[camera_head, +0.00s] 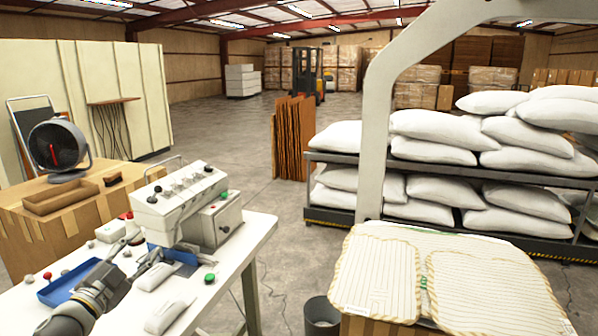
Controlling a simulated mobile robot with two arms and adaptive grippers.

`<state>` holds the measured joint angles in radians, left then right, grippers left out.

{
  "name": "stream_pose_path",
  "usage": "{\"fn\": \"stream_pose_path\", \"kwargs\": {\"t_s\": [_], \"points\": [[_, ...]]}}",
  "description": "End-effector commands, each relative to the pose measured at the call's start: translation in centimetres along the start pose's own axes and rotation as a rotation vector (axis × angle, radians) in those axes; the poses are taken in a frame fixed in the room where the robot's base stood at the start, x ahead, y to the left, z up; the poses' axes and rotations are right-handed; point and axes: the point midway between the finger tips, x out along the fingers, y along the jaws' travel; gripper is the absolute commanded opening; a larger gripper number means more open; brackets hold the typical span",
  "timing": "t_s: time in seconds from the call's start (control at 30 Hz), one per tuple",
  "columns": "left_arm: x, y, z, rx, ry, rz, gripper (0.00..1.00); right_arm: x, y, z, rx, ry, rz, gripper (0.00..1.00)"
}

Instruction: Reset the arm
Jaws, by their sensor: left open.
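My left gripper (146,262) is at the lower left, above the white worktable (255,238). It is open, and I see nothing held between its fingers. It is just in front of a white control box (180,205) with knobs and buttons on the table. A blue tray (68,290) lies partly behind my left arm, and another blue piece (172,255) shows beside the fingers. White blocks (170,314) lie on the table close to the gripper. My right gripper is not in view.
A cardboard box (68,222) with a fan (58,146) stands left. A shelf rack (440,168) of white pillows (432,122) is at right. Striped covers (375,275) lie on a box at lower right. A grey bin (321,315) stands between. The floor behind is open.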

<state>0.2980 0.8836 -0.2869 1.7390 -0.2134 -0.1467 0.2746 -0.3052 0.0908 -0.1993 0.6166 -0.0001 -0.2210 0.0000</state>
Motion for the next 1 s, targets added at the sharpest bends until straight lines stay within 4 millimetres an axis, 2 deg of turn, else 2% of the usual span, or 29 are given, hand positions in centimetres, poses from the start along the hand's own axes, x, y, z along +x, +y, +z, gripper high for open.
{"fn": "stream_pose_path", "kwargs": {"t_s": [0.1, 0.27, 0.47, 0.57, 0.7, 0.8, 1.0], "points": [[-0.7, 2.4, 0.7, -0.045, -0.051, 0.011, 0.43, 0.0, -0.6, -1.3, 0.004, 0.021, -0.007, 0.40], [-2.2, 6.1, 1.6, -0.110, -0.137, 0.029, 0.43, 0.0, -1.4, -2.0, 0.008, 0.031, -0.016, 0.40], [-5.7, 12.0, 2.9, -0.219, -0.297, 0.072, 0.43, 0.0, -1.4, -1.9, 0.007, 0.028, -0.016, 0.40], [-8.9, 16.1, 3.7, -0.295, -0.420, 0.112, 0.43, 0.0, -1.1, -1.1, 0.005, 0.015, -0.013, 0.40], [-15.5, 22.2, 4.2, -0.414, -0.640, 0.196, 0.43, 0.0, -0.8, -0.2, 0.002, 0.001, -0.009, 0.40], [-20.6, 25.6, 4.0, -0.488, -0.794, 0.264, 0.43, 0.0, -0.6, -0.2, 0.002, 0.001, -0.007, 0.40], [-29.3, 30.0, 2.6, -0.591, -1.039, 0.391, 0.43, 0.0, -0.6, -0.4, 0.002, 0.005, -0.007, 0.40]]}}
